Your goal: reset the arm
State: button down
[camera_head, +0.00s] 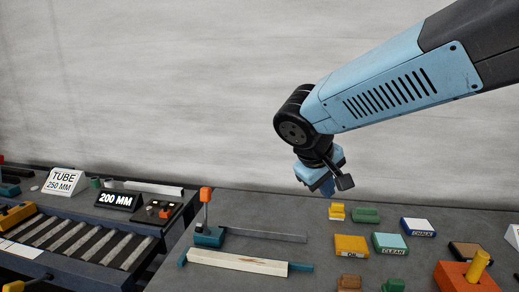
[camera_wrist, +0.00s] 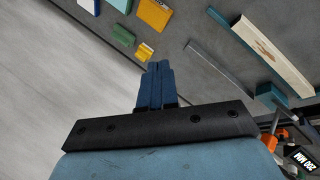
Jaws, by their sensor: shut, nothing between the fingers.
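My arm (camera_head: 400,88) reaches in from the upper right in the head view, with a light blue link and a black elbow joint. My gripper (camera_head: 328,188) hangs below that joint, above the back of the grey bench and in front of the pale wall. In the wrist view my gripper (camera_wrist: 158,66) has its two blue fingers together with nothing between them. It is apart from everything on the bench.
The bench (camera_head: 330,215) holds a wooden bar (camera_head: 238,262), a flat metal strip (camera_head: 265,235), a teal block with an orange-topped post (camera_head: 206,215), a yellow OIL block (camera_head: 352,245), a CLEAN block (camera_head: 390,243) and a CHALK block (camera_head: 418,227). A roller conveyor (camera_head: 75,240) stands left.

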jog(key=s+d+r+m+t+y, duration=0.1)
jog(key=s+d+m+y, duration=0.3)
jog(key=s+d, duration=0.4)
jog(key=shift+s+d+r+m, duration=0.35)
jog(key=shift+s+r+m, duration=0.55)
jog(key=shift+s, duration=0.2)
